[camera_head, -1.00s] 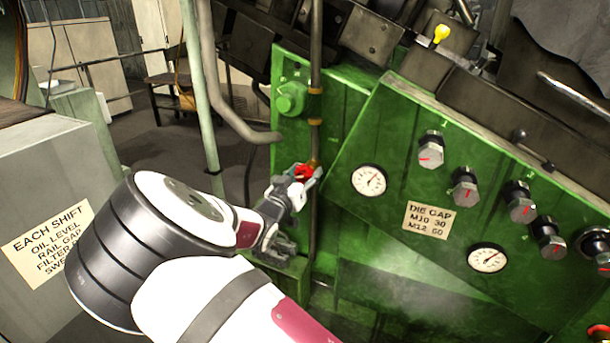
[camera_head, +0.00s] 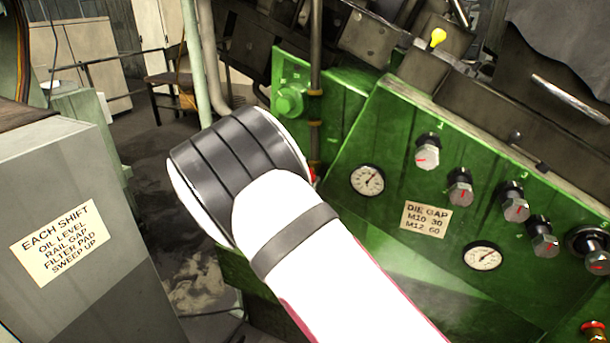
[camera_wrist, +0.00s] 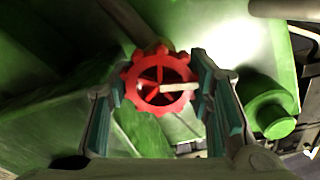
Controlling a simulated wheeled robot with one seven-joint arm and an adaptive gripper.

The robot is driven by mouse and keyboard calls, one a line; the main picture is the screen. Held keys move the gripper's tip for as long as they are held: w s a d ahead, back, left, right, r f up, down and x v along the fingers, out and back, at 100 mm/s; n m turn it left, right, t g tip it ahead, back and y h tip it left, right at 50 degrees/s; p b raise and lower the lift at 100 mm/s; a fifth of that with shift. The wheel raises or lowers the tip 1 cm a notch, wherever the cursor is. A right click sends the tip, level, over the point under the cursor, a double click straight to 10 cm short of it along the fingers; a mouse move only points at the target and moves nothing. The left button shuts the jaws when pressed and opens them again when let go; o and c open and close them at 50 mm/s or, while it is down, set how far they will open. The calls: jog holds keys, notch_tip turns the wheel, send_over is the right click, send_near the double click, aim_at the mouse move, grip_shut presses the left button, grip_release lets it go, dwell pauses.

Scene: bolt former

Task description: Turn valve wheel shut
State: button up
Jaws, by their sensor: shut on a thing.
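The valve wheel (camera_wrist: 133,86) is red, with a lobed rim and spokes, and shows face-on in the wrist view. A pale bar (camera_wrist: 180,87) lies across its right half. My gripper (camera_wrist: 159,76) has one finger on the wheel's left side and one on its right, shut on its rim. In the head view only a small red bit of the wheel (camera_head: 312,175) shows past my arm. My gripper is hidden there behind my arm. How far the wheel is turned cannot be told.
The green machine panel (camera_head: 400,165) carries gauges (camera_head: 367,180), several knobs (camera_head: 428,152) and a die gap label (camera_head: 426,217). A vertical pipe (camera_head: 315,120) runs just above the wheel. A grey cabinet (camera_head: 60,180) stands at the left, with open floor between.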

jog(key=m, duration=0.3)
jog(key=shift+m, duration=0.4)
jog(key=m+p, duration=0.1)
jog(key=m, duration=0.3)
jog(key=shift+m, duration=0.3)
jog(key=m+p, duration=0.1)
jog(key=m, duration=0.3)
jog(key=m+p, duration=0.1)
jog(key=m, duration=0.3)
jog(key=shift+m, duration=0.3)
jog(key=shift+f, duration=0.1)
jog(key=o, duration=1.1)
jog(key=shift+o, duration=0.2)
jog(key=shift+s, duration=0.1)
